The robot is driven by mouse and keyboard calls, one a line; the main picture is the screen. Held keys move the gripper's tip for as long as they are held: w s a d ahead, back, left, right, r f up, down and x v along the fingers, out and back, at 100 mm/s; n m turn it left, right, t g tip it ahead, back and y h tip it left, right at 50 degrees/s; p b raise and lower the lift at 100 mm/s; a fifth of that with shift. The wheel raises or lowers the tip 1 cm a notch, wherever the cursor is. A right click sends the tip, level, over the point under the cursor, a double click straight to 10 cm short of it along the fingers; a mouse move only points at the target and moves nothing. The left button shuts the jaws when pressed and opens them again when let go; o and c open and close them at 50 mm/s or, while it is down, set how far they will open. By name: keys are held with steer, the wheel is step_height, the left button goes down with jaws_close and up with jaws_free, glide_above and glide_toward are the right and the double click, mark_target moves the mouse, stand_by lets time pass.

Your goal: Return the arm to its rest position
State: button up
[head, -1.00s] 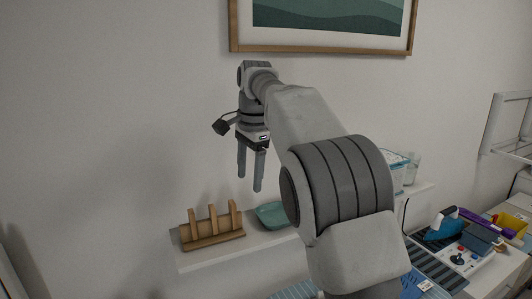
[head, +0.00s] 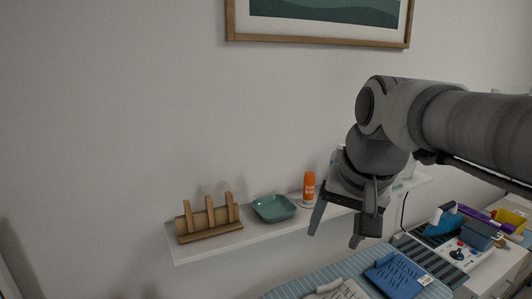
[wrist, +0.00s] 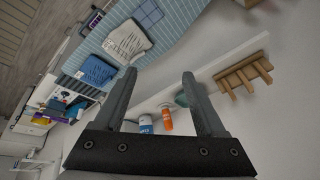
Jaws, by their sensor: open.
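My gripper (head: 336,228) is open in the head view, with its two fingers pointing down and nothing between them. It hangs in front of the right half of the wall shelf. In the wrist view my gripper (wrist: 158,75) shows both fingers spread apart and empty. My arm is bent and comes in from the right side of the head view. It hides part of the shelf's right end and the things there.
The white shelf (head: 186,254) carries a wooden rack (head: 210,220), a teal dish (head: 273,207) and an orange bottle (head: 309,187). Below are a striped surface (head: 318,277) with a blue folded cloth (head: 395,275) and a cluttered counter at right. A framed picture (head: 320,40) hangs above.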

steer(key=s+d+f+n+t+h+b, duration=0.1)
steer(key=s+d+f+n, duration=0.2)
steer(key=s+f, duration=0.6)
steer(key=shift+s+f+n, duration=0.3)
steer(key=shift+s+f, duration=0.05)
steer(key=shift+s, duration=0.45)
